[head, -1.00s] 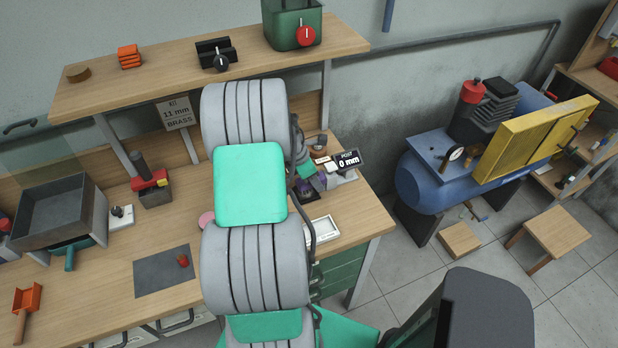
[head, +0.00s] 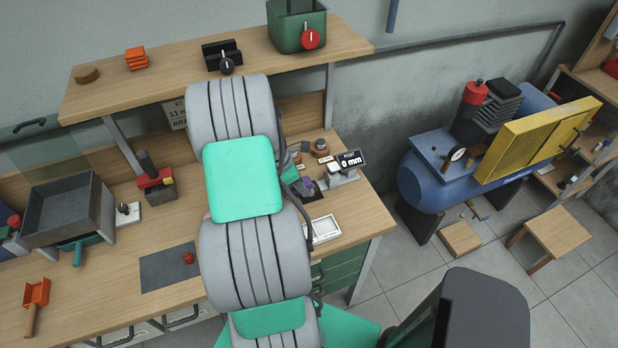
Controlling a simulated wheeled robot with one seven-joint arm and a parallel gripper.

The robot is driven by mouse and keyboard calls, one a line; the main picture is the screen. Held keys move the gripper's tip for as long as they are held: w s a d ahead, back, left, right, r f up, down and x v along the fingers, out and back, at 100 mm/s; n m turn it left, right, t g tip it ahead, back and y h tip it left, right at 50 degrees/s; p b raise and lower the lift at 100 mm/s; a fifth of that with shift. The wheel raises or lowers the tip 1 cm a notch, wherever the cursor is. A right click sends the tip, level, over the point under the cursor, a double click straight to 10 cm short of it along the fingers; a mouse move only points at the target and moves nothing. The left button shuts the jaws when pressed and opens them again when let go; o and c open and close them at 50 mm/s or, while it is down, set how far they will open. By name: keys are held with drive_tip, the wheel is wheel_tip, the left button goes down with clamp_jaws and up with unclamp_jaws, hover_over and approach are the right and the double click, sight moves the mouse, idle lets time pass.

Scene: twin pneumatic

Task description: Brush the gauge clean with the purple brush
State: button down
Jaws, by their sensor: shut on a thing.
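My arm fills the middle of the head view and hides my gripper, so I cannot see its fingers or what they hold. A small purple piece (head: 308,184) shows just right of my arm, at a dark pad on the bench; I cannot tell whether it is the purple brush. A round white-faced gauge (head: 457,154) sits on the blue compressor at the right, well away from my arm. Whether its face is dirty is too small to tell. A display reading "POST 0 mm" (head: 351,161) stands on the bench's right end.
A white tray (head: 325,229) lies near the right end of the bench (head: 361,212). A grey bin (head: 66,207), a dark mat (head: 167,269) and an orange scoop (head: 36,293) are at left. A shelf (head: 180,73) runs above. A yellow guard (head: 535,138) stands beside the gauge.

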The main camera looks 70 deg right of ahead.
sight(305, 181)
drive_tip(key=shift+w+a, duration=0.15)
drive_tip(key=shift+a, duration=0.1)
drive_tip(key=shift+r+p, duration=0.35)
drive_tip(key=shift+r, duration=2.6)
drive_tip(key=shift+r, duration=1.55)
